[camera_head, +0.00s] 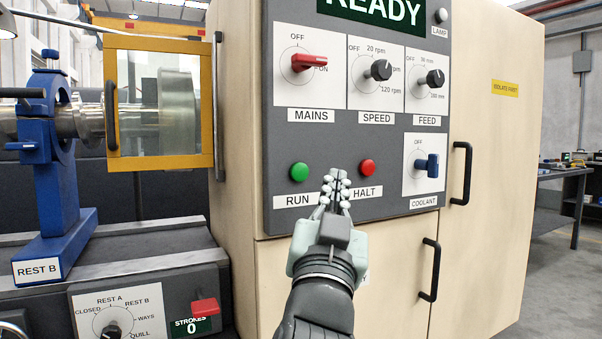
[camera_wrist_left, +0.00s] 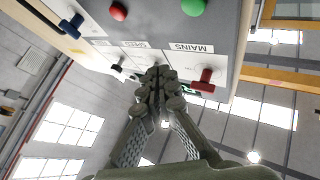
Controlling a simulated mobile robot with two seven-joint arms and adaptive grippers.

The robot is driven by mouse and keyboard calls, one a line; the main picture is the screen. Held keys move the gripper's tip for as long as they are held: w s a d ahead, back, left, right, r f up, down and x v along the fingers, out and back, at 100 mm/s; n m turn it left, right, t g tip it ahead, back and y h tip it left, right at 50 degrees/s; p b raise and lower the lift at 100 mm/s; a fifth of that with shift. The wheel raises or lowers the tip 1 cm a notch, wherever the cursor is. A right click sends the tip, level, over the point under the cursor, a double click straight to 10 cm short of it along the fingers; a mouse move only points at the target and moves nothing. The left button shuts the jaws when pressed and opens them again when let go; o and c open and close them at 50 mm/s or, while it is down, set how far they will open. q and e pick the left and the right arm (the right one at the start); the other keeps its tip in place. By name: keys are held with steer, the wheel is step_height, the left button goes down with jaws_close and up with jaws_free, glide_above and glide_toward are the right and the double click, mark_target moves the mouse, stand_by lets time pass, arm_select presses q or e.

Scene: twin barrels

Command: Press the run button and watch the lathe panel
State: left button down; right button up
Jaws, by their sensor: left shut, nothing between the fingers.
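The lathe panel (camera_head: 330,150) is dark grey, with a display (camera_head: 375,12) at its top reading READY. The green RUN button (camera_head: 299,172) sits at its lower left, and the red HALT button (camera_head: 367,167) is to its right. In the left wrist view the green RUN button (camera_wrist_left: 193,6) and red HALT button (camera_wrist_left: 118,12) show at the top edge. My left gripper (camera_head: 337,180) is shut and empty, its tips appearing between the two buttons. I cannot tell whether it touches the panel. Its shut fingers show in the left wrist view (camera_wrist_left: 155,80). My right gripper is not in view.
The red MAINS switch (camera_head: 308,62) points right, towards ON. SPEED (camera_head: 379,69), FEED (camera_head: 434,77) and blue COOLANT (camera_head: 430,165) knobs share the panel. The yellow-framed guard (camera_head: 160,163) and blue REST B (camera_head: 58,200) stand left. Black handles (camera_head: 460,172) protrude at right.

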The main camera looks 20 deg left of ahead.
mark_target(306, 177)
arm_select(q)
steer(key=w+a, duration=0.2)
steer(key=a, duration=0.1)
steer(key=w+a, duration=0.3)
steer(key=shift+w+a+p, duration=0.3)
steer(key=shift+w, duration=0.05)
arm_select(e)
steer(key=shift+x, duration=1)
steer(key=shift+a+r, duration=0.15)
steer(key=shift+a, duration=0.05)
arm_select(q)
steer(key=shift+w+a, duration=0.1)
steer(key=shift+w+a, duration=0.15)
steer(key=shift+a, duration=0.05)
